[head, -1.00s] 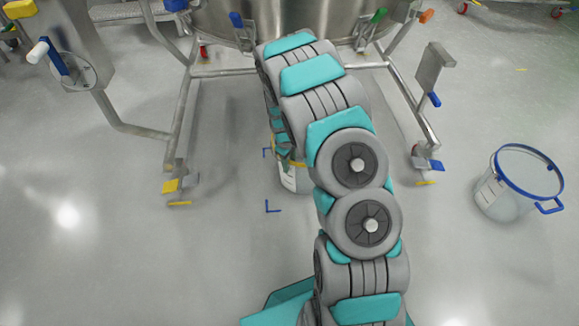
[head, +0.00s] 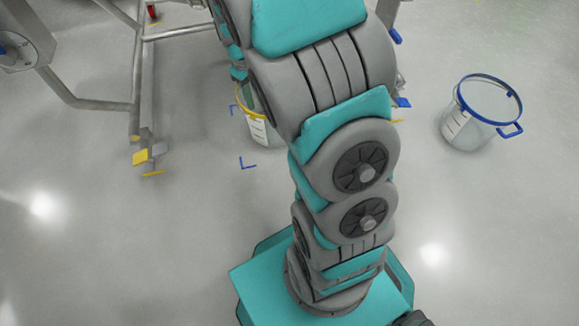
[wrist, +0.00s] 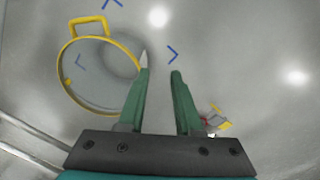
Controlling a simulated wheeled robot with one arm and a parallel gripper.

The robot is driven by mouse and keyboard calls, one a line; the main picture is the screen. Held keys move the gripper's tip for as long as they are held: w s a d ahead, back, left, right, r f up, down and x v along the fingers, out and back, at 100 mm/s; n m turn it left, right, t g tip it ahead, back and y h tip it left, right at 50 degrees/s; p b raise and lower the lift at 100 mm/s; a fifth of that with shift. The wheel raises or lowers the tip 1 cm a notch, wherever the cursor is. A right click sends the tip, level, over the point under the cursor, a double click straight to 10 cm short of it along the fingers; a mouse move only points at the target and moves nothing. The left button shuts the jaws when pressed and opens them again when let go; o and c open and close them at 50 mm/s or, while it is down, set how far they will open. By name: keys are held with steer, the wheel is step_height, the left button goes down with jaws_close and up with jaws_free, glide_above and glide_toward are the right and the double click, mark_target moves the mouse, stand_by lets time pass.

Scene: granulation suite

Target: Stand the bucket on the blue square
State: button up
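A clear bucket with a yellow rim and handle (head: 258,129) stands upright on the floor, its right part hidden by my arm. Another blue corner (wrist: 173,53) is beyond the fingertips. I cannot tell whether the base is fully inside the marks. My gripper (wrist: 160,72) is open and empty, its left fingertip beside the rim in the picture.
A second clear bucket with a blue rim and handle (head: 467,128) stands on the floor at the right. The floor at left and right front is clear.

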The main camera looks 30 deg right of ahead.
steer(key=s+a+r+m, duration=0.1)
steer(key=s+r, duration=0.3)
steer(key=s, duration=0.6)
steer(key=s+a+r+m+g, duration=0.1)
steer(key=s+a+r, duration=0.2)
steer(key=s, duration=0.7)
steer(key=s+a+r+m, duration=0.1)
steer(key=s+a+r, duration=0.2)
steer(key=s, duration=0.7)
step_height(320, 180, up, 2)
steer(key=shift+s+m+g+y, duration=0.3)
steer(key=shift+m+y, duration=0.1)
